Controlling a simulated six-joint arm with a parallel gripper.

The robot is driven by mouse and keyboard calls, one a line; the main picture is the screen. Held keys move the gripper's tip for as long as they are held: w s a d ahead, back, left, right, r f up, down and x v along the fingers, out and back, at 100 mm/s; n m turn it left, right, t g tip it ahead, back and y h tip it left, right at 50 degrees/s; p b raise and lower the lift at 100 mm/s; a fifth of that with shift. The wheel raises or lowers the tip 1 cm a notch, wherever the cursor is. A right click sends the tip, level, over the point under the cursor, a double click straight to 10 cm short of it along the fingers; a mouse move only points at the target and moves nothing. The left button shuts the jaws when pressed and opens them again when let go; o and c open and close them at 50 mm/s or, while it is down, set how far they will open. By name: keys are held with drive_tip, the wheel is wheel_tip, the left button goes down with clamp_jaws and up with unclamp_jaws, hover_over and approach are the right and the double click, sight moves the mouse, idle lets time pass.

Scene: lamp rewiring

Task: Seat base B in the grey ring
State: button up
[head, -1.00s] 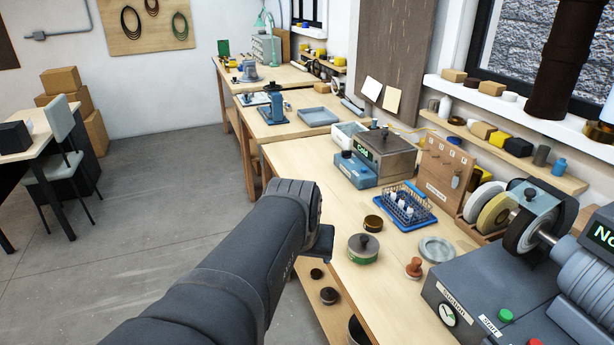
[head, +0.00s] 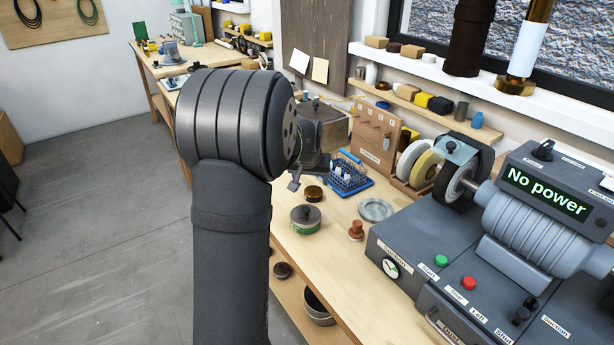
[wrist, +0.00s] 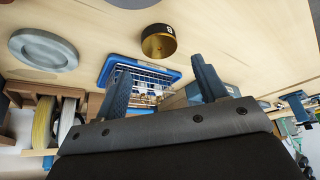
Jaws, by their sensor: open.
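Base B (head: 314,195), a small round black and brass cup, stands on the bench left of the blue wire basket. In the wrist view base B (wrist: 159,42) shows a letter B on its dark side and a brass inside. The grey ring (head: 362,208), a flat round piece with a raised rim, lies on the bench to the right of base B. The grey ring also shows in the wrist view (wrist: 70,50), and it looks empty. My gripper (wrist: 158,78) is open and empty, apart from base B.
A blue wire basket (head: 350,184) stands close behind base B. A green-banded lidded pot (head: 306,220) and a reddish-brown knob (head: 356,231) stand nearer the front. A grey machine reading "No power" (head: 545,192) fills the right side. Bare bench lies between base B and the ring.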

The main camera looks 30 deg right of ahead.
sight(313, 192)
drive_tip(key=shift+x, duration=4.2)
drive_tip(key=shift+d, duration=0.15)
drive_tip(key=c, duration=0.8)
drive_tip(key=shift+o, duration=0.2)
drive_tip(key=shift+r, duration=2.55)
